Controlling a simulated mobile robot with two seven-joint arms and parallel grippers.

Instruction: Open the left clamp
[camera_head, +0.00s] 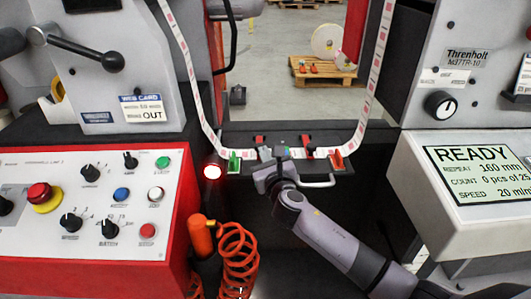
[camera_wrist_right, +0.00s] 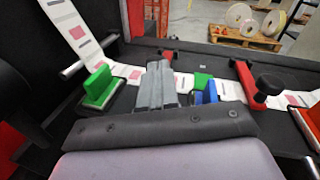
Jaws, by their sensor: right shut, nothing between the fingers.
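The left clamp (camera_head: 234,162) has a green handle and sits at the left end of the dark splice table (camera_head: 215,141). In the right wrist view the same green clamp (camera_wrist_right: 97,84) stands left of my fingers, with the label web running beside it. I cannot tell if it is pressed on the web. The right clamp (camera_head: 337,160) has an orange handle at the table's right end. My right gripper (camera_head: 264,158) is shut and empty over the table, right of the green clamp and apart from it. Its grey fingers show in the wrist view (camera_wrist_right: 156,84). My left gripper is out of view.
The printed label web (camera_head: 190,80) hangs down and crosses the table. Red levers (camera_wrist_right: 247,84), a blue block (camera_wrist_right: 208,94) and a small green block stand near my fingers. A silver handle (camera_head: 318,183) is at the front. An orange coiled hose (camera_head: 238,255) hangs below.

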